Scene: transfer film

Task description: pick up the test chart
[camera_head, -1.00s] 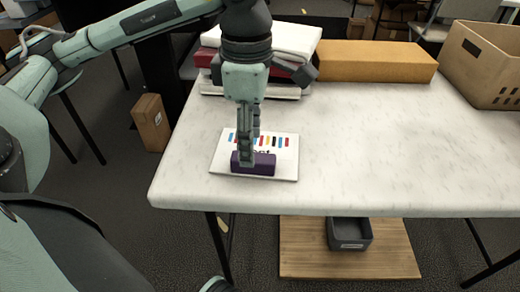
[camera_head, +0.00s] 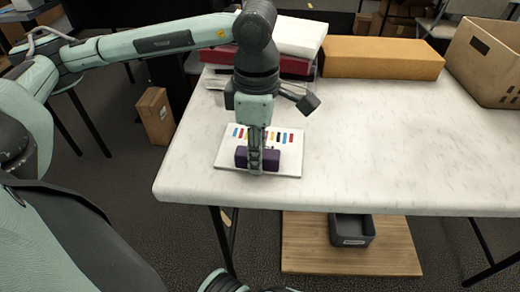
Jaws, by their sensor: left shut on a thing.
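The test chart (camera_head: 286,166) is a flat white panel with a row of coloured bars and a purple block standing on it near its front edge. It lies on the white table near the front left corner. My left gripper (camera_head: 256,166) points straight down over the chart, its fingers at the middle of the purple block (camera_head: 242,157). It is shut on this block, which looks like the chart's grip. The fingers hide the block's middle and part of the print. My right gripper is not in view.
Stacked red and white items (camera_head: 297,40) stand behind the arm, beside a long orange-yellow box (camera_head: 385,58). A tan crate (camera_head: 488,62) is at the back right. The table's (camera_head: 400,145) middle and right are clear. A dark bin (camera_head: 350,228) sits on a wooden board below.

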